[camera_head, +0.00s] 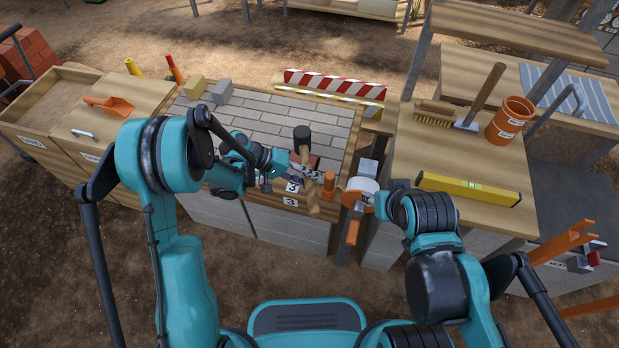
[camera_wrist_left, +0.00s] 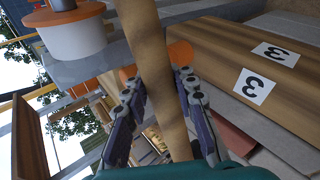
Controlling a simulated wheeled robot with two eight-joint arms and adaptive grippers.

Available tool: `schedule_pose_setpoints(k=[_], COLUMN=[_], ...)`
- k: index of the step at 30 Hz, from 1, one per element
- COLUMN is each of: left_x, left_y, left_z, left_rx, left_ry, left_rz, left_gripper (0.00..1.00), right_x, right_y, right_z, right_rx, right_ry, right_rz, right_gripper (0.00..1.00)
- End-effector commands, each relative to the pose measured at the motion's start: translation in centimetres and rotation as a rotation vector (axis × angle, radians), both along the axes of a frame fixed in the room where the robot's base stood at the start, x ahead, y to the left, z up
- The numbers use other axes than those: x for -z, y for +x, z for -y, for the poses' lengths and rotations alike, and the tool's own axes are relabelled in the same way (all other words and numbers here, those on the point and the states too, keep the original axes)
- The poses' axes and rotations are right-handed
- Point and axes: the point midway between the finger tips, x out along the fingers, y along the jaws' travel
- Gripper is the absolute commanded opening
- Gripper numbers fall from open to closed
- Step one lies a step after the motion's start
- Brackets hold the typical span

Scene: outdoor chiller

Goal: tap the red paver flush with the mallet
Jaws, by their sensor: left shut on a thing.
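The mallet has a black head (camera_head: 302,133) and a pale wooden handle (camera_head: 312,200). My left gripper (camera_head: 310,178) is shut on the handle, below the head. In the left wrist view the handle (camera_wrist_left: 155,75) runs between the two fingers of the left gripper (camera_wrist_left: 158,100). The red paver (camera_head: 306,158) shows only in part at the front of the grey paving, behind the mallet and gripper. A reddish slab in the left wrist view (camera_wrist_left: 235,140) looks like it.
The grey paved bed (camera_head: 270,125) has a wooden frame with "3" labels (camera_head: 290,201). An orange cylinder (camera_head: 328,184) stands close right of the left gripper. The right-hand table holds a yellow level (camera_head: 470,188), a brush (camera_head: 435,115) and an orange pot (camera_head: 510,120).

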Motion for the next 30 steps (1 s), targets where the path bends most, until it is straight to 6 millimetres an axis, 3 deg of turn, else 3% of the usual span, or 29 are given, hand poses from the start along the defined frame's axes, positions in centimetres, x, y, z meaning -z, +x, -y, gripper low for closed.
schedule_pose_setpoints(k=[5, 19, 30], left_x=[-0.6, -5.5, -5.7], left_y=[0.0, 0.0, 0.0], left_z=[0.0, 0.0, 0.0], left_rx=[0.0, 0.0, 0.0], left_ry=[-0.002, -0.002, -0.002], left_rz=[0.002, 0.002, 0.002], left_gripper=[0.0, 0.0, 0.0], right_x=[-0.4, -3.6, -3.5], right_y=[0.0, 0.0, 0.0], right_z=[0.0, 0.0, 0.0], right_rx=[0.0, 0.0, 0.0], right_ry=[0.0, 0.0, 0.0], right_rz=[0.0, 0.0, 0.0], right_gripper=[0.4, 0.4, 0.4])
